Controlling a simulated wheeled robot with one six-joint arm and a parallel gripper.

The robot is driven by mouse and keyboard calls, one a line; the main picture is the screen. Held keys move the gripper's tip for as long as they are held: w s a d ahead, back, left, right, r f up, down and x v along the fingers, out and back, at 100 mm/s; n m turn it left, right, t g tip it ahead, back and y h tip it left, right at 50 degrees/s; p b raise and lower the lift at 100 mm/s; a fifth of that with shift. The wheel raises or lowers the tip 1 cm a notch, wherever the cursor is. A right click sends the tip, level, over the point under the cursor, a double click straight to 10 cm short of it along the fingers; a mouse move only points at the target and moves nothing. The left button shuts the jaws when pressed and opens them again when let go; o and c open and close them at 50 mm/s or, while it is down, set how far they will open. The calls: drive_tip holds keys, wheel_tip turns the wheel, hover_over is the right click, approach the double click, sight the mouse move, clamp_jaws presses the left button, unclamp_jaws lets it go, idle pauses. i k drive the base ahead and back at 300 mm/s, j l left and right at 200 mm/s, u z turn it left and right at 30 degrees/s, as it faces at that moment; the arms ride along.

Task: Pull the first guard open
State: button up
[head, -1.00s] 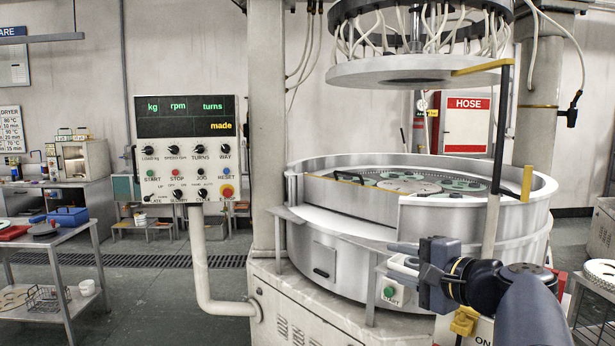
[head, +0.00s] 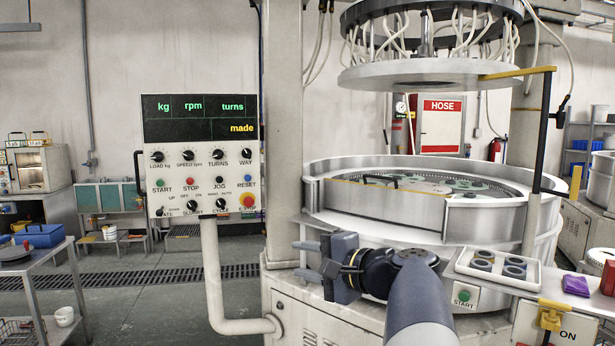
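The lapping machine's round pan (head: 335,228) stands in front of me. A low grey guard panel (head: 395,206) with a yellow top edge runs along its near side. A black bar handle (head: 380,179) shows at the top of this panel. I cannot tell whether this is the first guard. My gripper (head: 298,260) is low in front of the pan, left of the handle in the picture and apart from it. Its two fingers point left with a gap between them, and nothing is held.
A control panel (head: 200,155) on a bent post (head: 213,270) stands close at left. A tray of rings (head: 490,273) and a purple cloth (head: 576,285) lie on the shelf at right. The upper plate (head: 430,72) hangs above the pan. A trolley (head: 45,278) stands far left.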

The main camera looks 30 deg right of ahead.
sight(418, 209)
drive_tip(key=i+z, duration=0.3)
drive_tip(key=i, duration=0.25)
drive_tip(key=i+z, duration=0.3)
drive_tip(key=i, duration=0.25)
drive_tip(key=i+j+z, duration=0.3)
drive_tip(key=i, duration=0.2)
drive_tip(key=i+l+z, duration=0.1)
drive_tip(key=i+z, duration=0.25)
drive_tip(key=i, duration=0.2)
drive_tip(key=i+z, duration=0.4)
drive_tip(key=i, duration=0.15)
drive_tip(key=i+j+z, duration=0.35)
drive_tip(key=i, duration=0.2)
drive_tip(key=l, duration=0.1)
